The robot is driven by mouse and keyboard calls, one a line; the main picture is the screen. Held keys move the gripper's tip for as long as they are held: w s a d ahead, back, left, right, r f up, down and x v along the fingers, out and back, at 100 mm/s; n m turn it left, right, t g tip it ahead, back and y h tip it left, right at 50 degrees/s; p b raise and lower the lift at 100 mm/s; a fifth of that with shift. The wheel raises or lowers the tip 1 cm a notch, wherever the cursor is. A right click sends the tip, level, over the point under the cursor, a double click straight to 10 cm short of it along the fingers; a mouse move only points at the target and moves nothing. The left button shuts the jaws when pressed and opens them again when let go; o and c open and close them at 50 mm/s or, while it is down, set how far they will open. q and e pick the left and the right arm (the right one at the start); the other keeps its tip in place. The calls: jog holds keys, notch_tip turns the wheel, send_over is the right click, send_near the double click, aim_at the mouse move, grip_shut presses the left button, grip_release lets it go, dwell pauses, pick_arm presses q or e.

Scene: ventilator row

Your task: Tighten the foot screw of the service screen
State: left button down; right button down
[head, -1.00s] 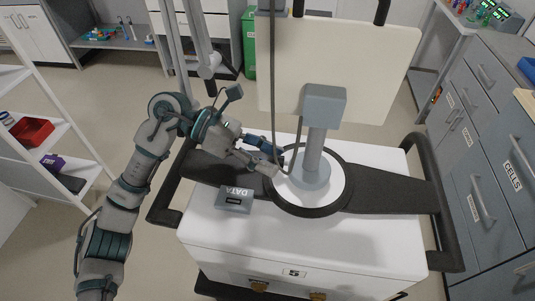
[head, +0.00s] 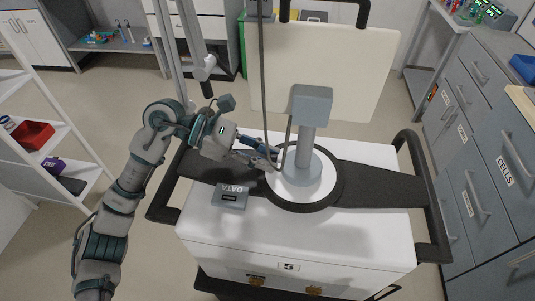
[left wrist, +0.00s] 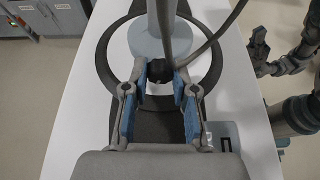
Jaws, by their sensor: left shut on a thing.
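The service screen is a cream panel (head: 322,72) on a grey column (head: 306,145) with a round grey foot (head: 297,185), standing on a white cart (head: 300,235). My left gripper (head: 275,158) reaches in from the left, low beside the column. In the left wrist view its blue-padded fingers (left wrist: 161,75) are on either side of a small dark knob (left wrist: 159,70), apparently the foot screw, at the near edge of the foot (left wrist: 150,42). The gripper is shut on it. The fingers hide it in the head view. Another gripper of mine (left wrist: 259,50), apparently the right, shows at the right; its opening is unclear.
A dark cable (head: 264,80) hangs down beside the column, close to my left fingers. A grey DATA box (head: 230,196) sits on the cart below my left gripper. Black rails (head: 435,215) edge the cart. Drawers (head: 480,190) stand at the right, shelves (head: 45,150) at the left.

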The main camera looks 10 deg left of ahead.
pick_arm(q)
jog(key=shift+a+f+m+t, duration=0.1)
jog(key=shift+a+m+t, duration=0.1)
jog(key=shift+m+t, duration=0.85)
jog(key=shift+m, duration=0.25)
jog(key=c, duration=0.9)
grip_release()
jog(key=shift+a, duration=0.2)
jog(key=v, duration=0.8)
jog(key=f+v, duration=0.1)
jog(key=v, duration=0.3)
jog(key=shift+a+r, duration=0.2)
jog(key=shift+a, duration=0.25)
jog(key=shift+d+r, duration=0.15)
jog(key=shift+d, duration=0.15)
